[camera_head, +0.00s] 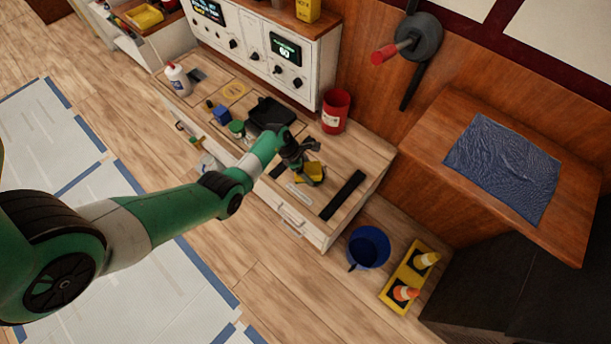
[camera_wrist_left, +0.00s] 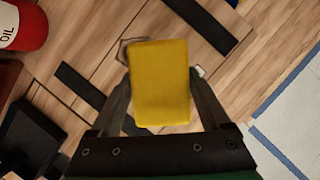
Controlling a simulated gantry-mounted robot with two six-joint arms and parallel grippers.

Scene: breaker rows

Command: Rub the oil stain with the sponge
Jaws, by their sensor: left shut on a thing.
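A yellow sponge (camera_wrist_left: 160,82) is between the fingers of my left gripper (camera_wrist_left: 163,90), which is shut on it, in the left wrist view. In the head view the left gripper (camera_head: 312,174) and the sponge (camera_head: 314,169) are over the right part of the wooden workbench top (camera_head: 362,158). I cannot tell whether the sponge touches the top. A dark outline (camera_wrist_left: 122,48) shows on the wood beside the sponge in the left wrist view; the sponge hides part of it. No oil stain is clearly seen. My right gripper is not in view.
A red can (camera_head: 336,110) stands near the bench's back edge; its lettering shows in the left wrist view (camera_wrist_left: 20,25). A black tray (camera_head: 270,113) and a black strip (camera_head: 343,195) lie on the bench. A blue bucket (camera_head: 369,247) is on the floor.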

